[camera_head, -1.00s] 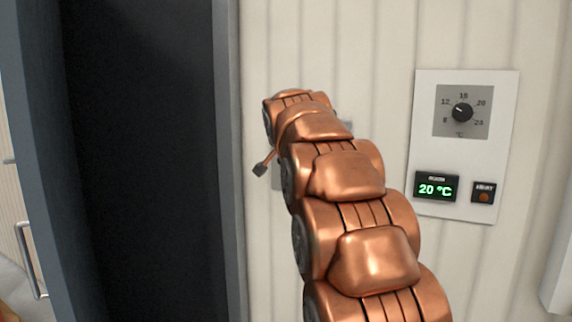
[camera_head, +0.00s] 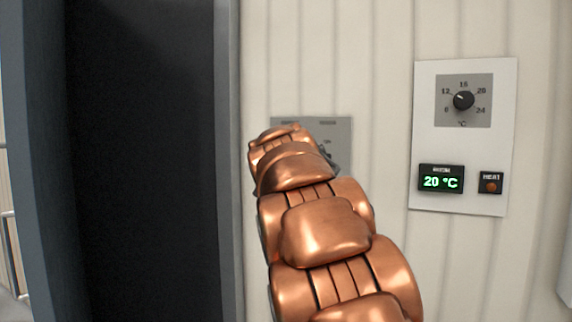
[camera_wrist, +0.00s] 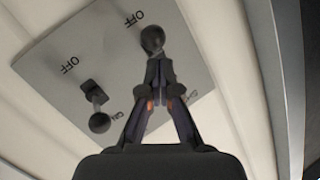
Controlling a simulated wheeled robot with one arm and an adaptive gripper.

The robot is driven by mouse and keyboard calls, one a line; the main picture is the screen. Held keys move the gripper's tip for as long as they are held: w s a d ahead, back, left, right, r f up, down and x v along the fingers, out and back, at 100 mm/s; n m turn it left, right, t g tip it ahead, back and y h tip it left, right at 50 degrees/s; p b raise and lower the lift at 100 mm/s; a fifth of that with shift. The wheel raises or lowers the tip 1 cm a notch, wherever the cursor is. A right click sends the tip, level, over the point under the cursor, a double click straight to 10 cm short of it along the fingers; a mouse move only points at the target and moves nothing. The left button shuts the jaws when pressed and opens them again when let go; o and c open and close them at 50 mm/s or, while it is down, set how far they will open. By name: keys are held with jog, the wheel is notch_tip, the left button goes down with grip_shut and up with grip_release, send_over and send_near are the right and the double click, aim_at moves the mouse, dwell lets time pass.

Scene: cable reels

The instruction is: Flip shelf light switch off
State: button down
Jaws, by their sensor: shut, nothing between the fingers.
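A grey switch plate (camera_head: 340,134) is on the wall behind my arm in the head view, its lower part hidden. In the wrist view the plate (camera_wrist: 60,55) shows tilted, with two dark ball-ended toggle switches. The left toggle (camera_wrist: 98,122) leans away from its OFF mark, toward ON. The right toggle (camera_wrist: 152,40) has its ball near its OFF mark; its base is hidden behind my fingers. I cannot read which is the shelf light. My gripper (camera_wrist: 160,68) is shut and empty, its tips right by the right toggle's ball; contact is unclear.
A white thermostat panel (camera_head: 465,145) with a dial and a 20 °C display is right of the plate. A dark doorway (camera_head: 140,160) with a grey frame (camera_head: 228,160) is close on the left. The ribbed wall (camera_head: 380,60) is clear above.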

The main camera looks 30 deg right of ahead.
jog(key=d+v, duration=0.1)
jog(key=v, duration=1.2)
jog(key=shift+s, duration=0.3)
jog(key=shift+r, duration=0.15)
